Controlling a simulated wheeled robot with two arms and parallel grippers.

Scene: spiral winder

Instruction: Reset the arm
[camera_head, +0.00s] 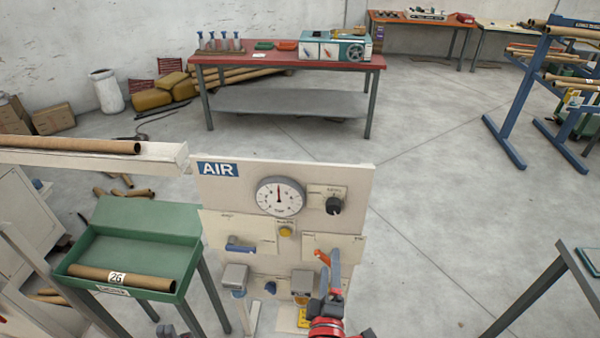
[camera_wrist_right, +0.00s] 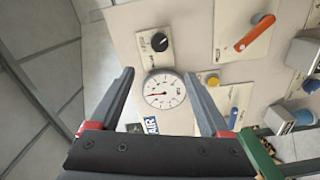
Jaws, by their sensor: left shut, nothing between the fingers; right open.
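The white AIR panel (camera_head: 355,190) stands upright in front of me. It carries a round pressure gauge (camera_head: 280,197), a black knob (camera_head: 334,205), a yellow button (camera_head: 286,231), a blue lever (camera_head: 241,246) and an orange lever (camera_head: 322,257). My right gripper (camera_head: 330,268) is in front of the panel's lower right, close to the orange lever; contact cannot be told. In the right wrist view its open, empty fingers (camera_wrist_right: 159,74) frame the gauge (camera_wrist_right: 164,91), with the orange lever (camera_wrist_right: 254,33) off to the right.
A green tray (camera_head: 150,215) with a cardboard tube (camera_head: 120,278) stands left of the panel. A beige ledge (camera_head: 165,160) bears another tube (camera_head: 70,145). A red-topped workbench (camera_head: 225,57) stands behind, and a blue rack (camera_head: 515,85) at right. Floor between is mostly clear.

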